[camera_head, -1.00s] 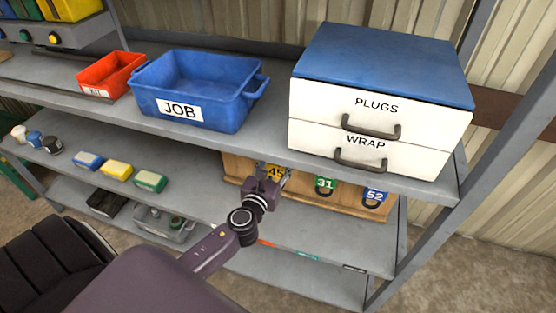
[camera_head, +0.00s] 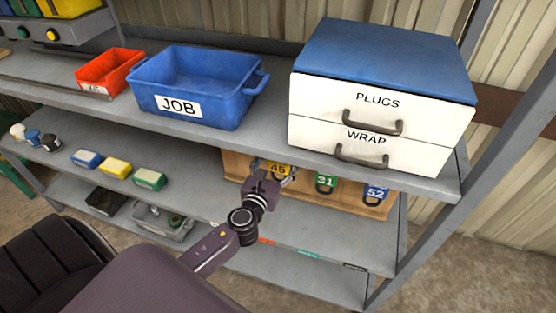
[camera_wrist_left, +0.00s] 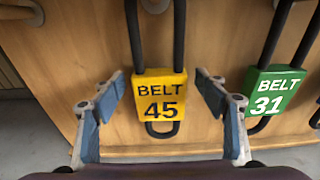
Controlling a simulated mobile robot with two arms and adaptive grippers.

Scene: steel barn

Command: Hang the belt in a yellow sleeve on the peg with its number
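A black belt in a yellow sleeve (camera_wrist_left: 160,100) marked "BELT 45" hangs against a wooden board (camera_wrist_left: 75,60). It also shows in the head view (camera_head: 280,170), under the upper shelf. My left gripper (camera_head: 272,174) is open in front of it. In the left wrist view its blue-padded fingers stand on either side of the sleeve, with gaps. A belt in a green sleeve (camera_wrist_left: 273,92) marked 31 hangs to the right, and one in a blue sleeve (camera_head: 375,193) marked 52 beyond it. A grey peg end (camera_wrist_left: 22,12) shows bare at top left. My right gripper is not in view.
The shelf (camera_head: 60,110) above carries a red bin (camera_head: 108,72), a blue JOB bin (camera_head: 195,90) and a PLUGS/WRAP drawer unit (camera_head: 380,95). Blue, yellow (camera_head: 115,167) and green blocks lie on the shelf below, left of my arm. A rack post (camera_head: 500,150) stands right.

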